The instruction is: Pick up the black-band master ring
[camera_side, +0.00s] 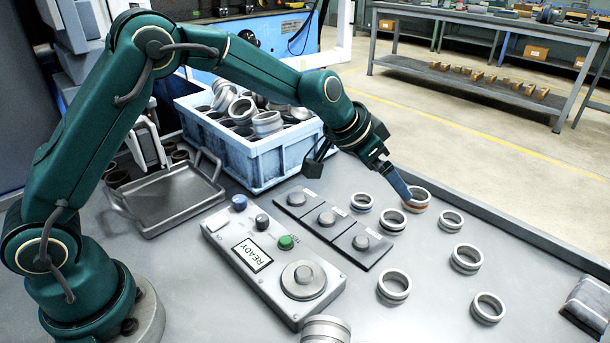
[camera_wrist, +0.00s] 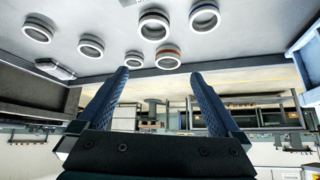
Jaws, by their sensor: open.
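Several metal rings stand on the grey table in the side view. One ring with an orange-red band (camera_side: 417,204) is right at my gripper (camera_side: 401,187). A ring with a bluish band (camera_side: 362,202) and a ring with a darker band (camera_side: 393,221) lie nearby; I cannot tell for certain which is the black-band master ring. In the wrist view my gripper (camera_wrist: 159,74) is open and empty, its two blue fingers apart. The orange-banded ring (camera_wrist: 167,61) shows just beyond the fingertips, with other rings above it. In the side view one finger partly covers this ring.
More plain rings (camera_side: 466,258) lie to the right and front. A panel with three knobs (camera_side: 333,223) and a grey READY box (camera_side: 270,262) stand left of the rings. A blue crate (camera_side: 250,160) of rings and a metal tray (camera_side: 170,198) are behind. A raised table edge (camera_side: 500,220) runs along the right.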

